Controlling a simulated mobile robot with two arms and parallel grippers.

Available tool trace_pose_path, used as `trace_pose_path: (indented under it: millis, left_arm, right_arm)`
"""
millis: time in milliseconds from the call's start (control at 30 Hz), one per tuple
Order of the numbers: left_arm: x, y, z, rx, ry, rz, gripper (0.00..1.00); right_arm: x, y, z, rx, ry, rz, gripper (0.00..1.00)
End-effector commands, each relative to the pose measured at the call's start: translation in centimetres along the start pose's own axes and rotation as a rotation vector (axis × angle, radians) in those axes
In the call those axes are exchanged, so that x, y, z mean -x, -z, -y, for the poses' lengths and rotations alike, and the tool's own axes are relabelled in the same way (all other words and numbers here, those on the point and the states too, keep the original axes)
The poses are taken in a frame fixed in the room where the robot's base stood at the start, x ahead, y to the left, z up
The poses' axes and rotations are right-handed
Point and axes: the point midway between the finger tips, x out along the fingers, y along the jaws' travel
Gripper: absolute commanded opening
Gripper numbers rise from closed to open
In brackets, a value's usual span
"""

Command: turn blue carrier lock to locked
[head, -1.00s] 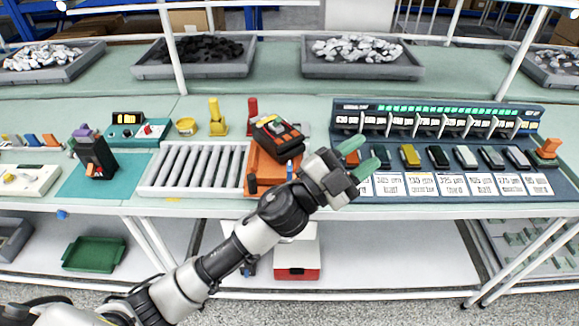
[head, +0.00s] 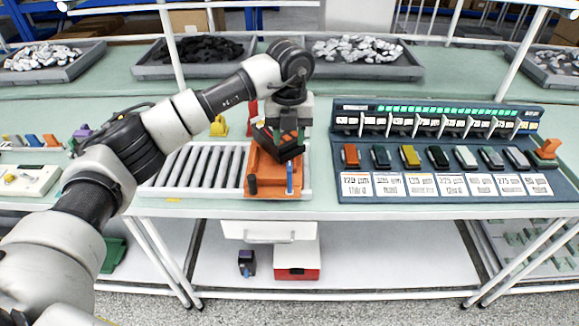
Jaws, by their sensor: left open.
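The blue carrier lock (head: 290,180) stands upright at the front right of the orange carrier (head: 267,180). The carrier sits at the right end of the roller track. A black and orange breaker (head: 287,150) lies in the carrier, its rear part covered by my gripper. My left gripper (head: 283,133) points down over the breaker, behind the blue lock and apart from it. It is open; its fingertips are partly lost against the dark breaker, so I cannot tell whether they touch it. My right gripper is not in view.
The roller track (head: 200,168) runs left of the carrier. A rack (head: 440,150) with several coloured breakers and label cards stands to the right. Grey bins (head: 362,70) stand on the shelf behind. My left arm covers much of the left bench.

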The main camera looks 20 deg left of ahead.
Motion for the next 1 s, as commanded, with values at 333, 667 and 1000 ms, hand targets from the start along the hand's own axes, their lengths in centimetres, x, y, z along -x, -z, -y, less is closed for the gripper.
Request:
trace_pose_path:
  millis: [333, 667, 1000]
  left_arm:
    - [-6.3, 0.2, 0.1, -0.004, 0.002, -0.006, 0.40]
    - [-9.8, 0.1, 0.2, -0.006, 0.006, -0.003, 0.40]
    - [-9.9, 0.1, 0.2, -0.006, 0.006, -0.002, 0.31]
  right_arm:
    - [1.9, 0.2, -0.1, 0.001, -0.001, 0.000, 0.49]
    - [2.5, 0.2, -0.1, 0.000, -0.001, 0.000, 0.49]
    - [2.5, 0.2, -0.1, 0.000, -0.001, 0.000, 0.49]
